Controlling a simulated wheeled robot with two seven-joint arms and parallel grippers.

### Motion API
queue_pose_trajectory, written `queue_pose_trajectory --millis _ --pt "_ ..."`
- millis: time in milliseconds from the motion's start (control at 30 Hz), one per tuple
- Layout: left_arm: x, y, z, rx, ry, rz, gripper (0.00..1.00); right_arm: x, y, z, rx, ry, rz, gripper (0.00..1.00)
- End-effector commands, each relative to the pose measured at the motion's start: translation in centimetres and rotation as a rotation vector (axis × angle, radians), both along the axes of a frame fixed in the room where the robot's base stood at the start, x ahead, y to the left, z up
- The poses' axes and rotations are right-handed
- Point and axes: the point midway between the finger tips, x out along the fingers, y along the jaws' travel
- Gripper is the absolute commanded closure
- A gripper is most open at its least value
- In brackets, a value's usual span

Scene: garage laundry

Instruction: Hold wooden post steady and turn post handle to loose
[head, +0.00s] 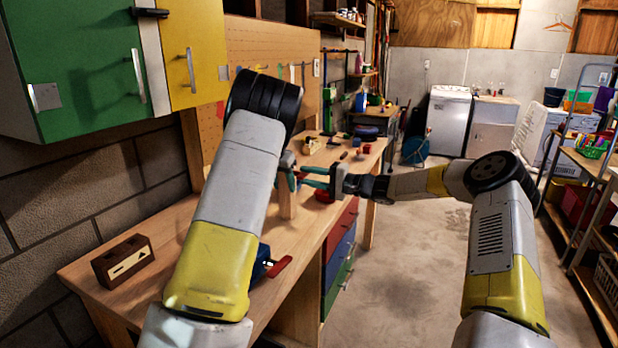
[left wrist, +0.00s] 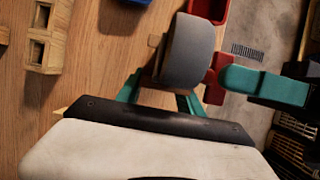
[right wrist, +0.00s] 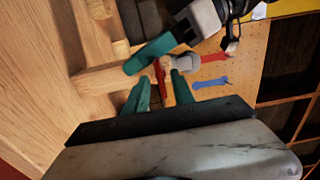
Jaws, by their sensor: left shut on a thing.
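The wooden post (head: 286,203) stands upright on the workbench, partly hidden behind my left arm. My left gripper (head: 287,170) is shut on the post near its top; in the left wrist view its teal fingers (left wrist: 160,95) lie either side of it, below a grey round knob (left wrist: 187,50). The red post handle (right wrist: 160,82) shows in the right wrist view beside the grey knob (right wrist: 187,63). My right gripper (head: 308,177) comes from the right. Its fingers (right wrist: 157,92) are apart, one each side of the red handle, with gaps visible.
The workbench (head: 205,225) runs along the wall. Green and yellow cabinets (head: 90,75) hang above.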

Motion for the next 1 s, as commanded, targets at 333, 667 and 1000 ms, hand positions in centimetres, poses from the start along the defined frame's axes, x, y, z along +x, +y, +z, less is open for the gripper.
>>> queue_pose_trajectory --millis 333,667,1000 --pt "0.1 0.0 0.1 0.000 -0.002 0.000 1.00 -1.4 -4.1 0.1 0.000 0.000 -0.003 0.70" --pt "0.1 0.0 0.1 0.000 -0.002 0.000 1.00 -3.7 -9.9 0.0 -0.001 0.000 -0.002 0.70" --pt "0.1 0.0 0.1 0.000 -0.002 0.000 1.00 -4.2 -11.3 0.0 -0.001 0.000 0.000 0.70"
